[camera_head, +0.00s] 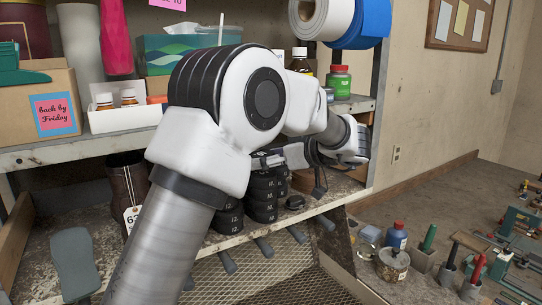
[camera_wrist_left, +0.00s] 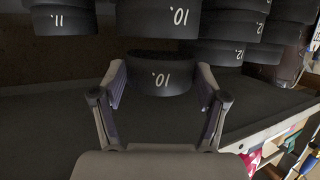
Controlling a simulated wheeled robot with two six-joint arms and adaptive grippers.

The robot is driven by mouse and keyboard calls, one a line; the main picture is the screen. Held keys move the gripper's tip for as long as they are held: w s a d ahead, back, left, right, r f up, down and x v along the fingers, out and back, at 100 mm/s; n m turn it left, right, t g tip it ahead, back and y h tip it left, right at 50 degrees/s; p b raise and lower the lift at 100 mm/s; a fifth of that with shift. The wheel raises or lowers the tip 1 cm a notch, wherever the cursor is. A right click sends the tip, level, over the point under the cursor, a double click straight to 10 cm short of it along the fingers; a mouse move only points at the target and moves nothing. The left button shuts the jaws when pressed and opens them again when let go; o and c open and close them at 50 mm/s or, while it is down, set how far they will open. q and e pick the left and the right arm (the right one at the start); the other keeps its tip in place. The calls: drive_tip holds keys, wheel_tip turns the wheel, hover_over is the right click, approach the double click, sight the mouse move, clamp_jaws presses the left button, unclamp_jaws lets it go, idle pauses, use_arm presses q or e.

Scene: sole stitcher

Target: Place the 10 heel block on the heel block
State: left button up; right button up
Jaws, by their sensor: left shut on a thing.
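In the left wrist view, which is upside down, a black round heel block (camera_wrist_left: 160,80) marked 10 sits between the fingers of my left gripper (camera_wrist_left: 162,72). The gripper is shut on it. Another black heel block (camera_wrist_left: 152,20) marked 10 is at the top of that view, lined up with the held one; a dark band shows between them, and I cannot tell whether they touch. In the head view my left arm crosses the shelf and hides much of the gripper and the held block. My right gripper is not in view.
A block marked 11 (camera_wrist_left: 60,20) is on the other side. A small black disc (camera_head: 295,202) lies near the shelf edge. A brown boot (camera_head: 128,185) stands left. The upper shelf (camera_head: 90,143) hangs above.

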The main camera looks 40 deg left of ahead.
use_arm(q)
drive_tip(key=shift+f, duration=0.45)
drive_tip(key=shift+a+f, duration=0.3)
drive_tip(key=shift+a, duration=0.1)
drive_tip(key=o, duration=0.9)
drive_tip(key=shift+d, duration=0.3)
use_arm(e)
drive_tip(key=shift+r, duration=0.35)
use_arm(q)
drive_tip(key=shift+r, duration=0.1)
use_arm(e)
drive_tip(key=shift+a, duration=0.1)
use_arm(q)
drive_tip(key=shift+d+b, duration=0.2)
drive_tip(key=shift+b, duration=0.1)
drive_tip(key=b+v, duration=0.3)
drive_tip(key=v, duration=0.8)
drive_tip(key=shift+d+r, duration=0.1)
drive_tip(key=shift+r, duration=0.1)
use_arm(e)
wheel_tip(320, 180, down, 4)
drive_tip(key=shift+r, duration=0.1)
